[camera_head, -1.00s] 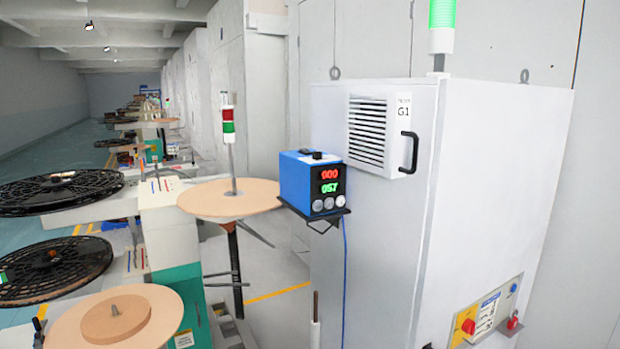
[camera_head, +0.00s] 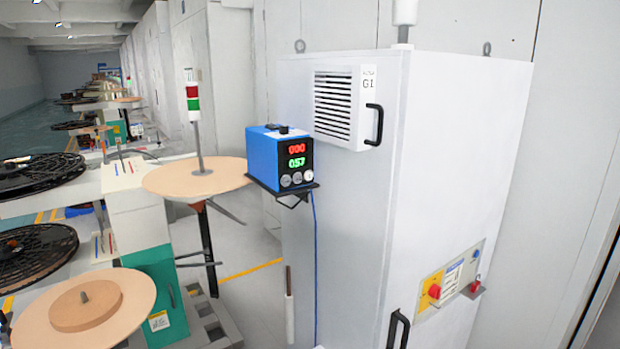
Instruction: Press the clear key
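A blue counter box (camera_head: 280,158) sits on a small black shelf (camera_head: 291,190) at the left side of a white cabinet. Its dark front shows a red number, which looks like 000, above a green number, which looks like 057. A row of round grey keys (camera_head: 297,178) lies below the numbers; their labels are too small to read, so I cannot tell which is the clear key. Neither of my grippers is in view.
The white cabinet (camera_head: 450,160), marked G1, fills the right, with a vent, black handles and a control panel (camera_head: 449,279) with a red knob. Rewind stations with tan discs (camera_head: 196,178) and black reels (camera_head: 38,252) stand at the left. Floor shows between the stations and cabinet.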

